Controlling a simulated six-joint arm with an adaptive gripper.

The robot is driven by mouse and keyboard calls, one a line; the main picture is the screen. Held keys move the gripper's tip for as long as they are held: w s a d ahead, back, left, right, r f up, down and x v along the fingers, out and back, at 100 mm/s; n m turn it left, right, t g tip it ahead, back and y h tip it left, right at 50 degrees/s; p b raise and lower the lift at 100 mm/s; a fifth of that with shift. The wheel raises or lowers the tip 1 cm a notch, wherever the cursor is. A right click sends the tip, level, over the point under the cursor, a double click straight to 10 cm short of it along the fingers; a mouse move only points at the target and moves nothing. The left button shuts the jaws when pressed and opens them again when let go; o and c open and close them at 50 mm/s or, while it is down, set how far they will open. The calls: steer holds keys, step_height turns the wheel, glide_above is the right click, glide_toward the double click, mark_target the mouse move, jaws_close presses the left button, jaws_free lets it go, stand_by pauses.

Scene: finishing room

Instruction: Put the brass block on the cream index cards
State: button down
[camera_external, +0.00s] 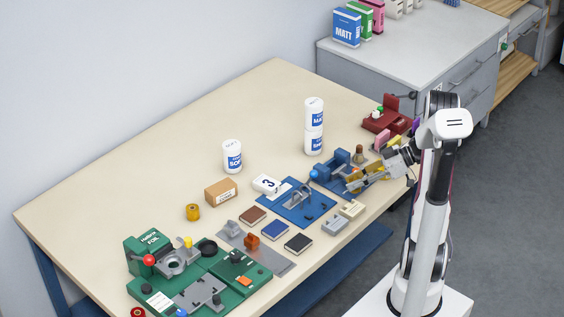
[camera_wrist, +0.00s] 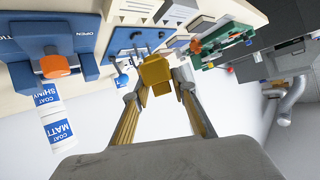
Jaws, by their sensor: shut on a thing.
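My gripper (camera_external: 362,184) is shut on the brass block (camera_wrist: 155,72). In the wrist view the yellow-gold block sits between the two fingertips (camera_wrist: 157,84), clear of the bench top. In the external view the block (camera_external: 352,187) is small and partly hidden, beside the blue machine. A cream stack (camera_external: 351,208), which looks like the cream index cards, lies near the bench's front edge, below my gripper in the picture. It also shows at the top of the wrist view (camera_wrist: 134,9). A greyer, similar stack (camera_external: 334,224) lies beside it; I cannot tell its material.
A blue machine (camera_external: 335,168) stands close to my gripper, with a blue pinned plate (camera_external: 300,209) to its left. Brown (camera_external: 252,215), blue (camera_external: 275,230) and black (camera_external: 298,243) stacks lie further left. A green machine (camera_external: 225,279) fills the near left. Two stacked white cans (camera_external: 314,142) stand behind.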

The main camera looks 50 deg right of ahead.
steer(key=shift+f, duration=1.45)
steer(key=shift+f, duration=1.9)
steer(key=shift+f, duration=0.1)
steer(key=c, duration=1.6)
jaws_free()
steer(key=shift+c, duration=0.2)
steer(key=v, duration=1.2)
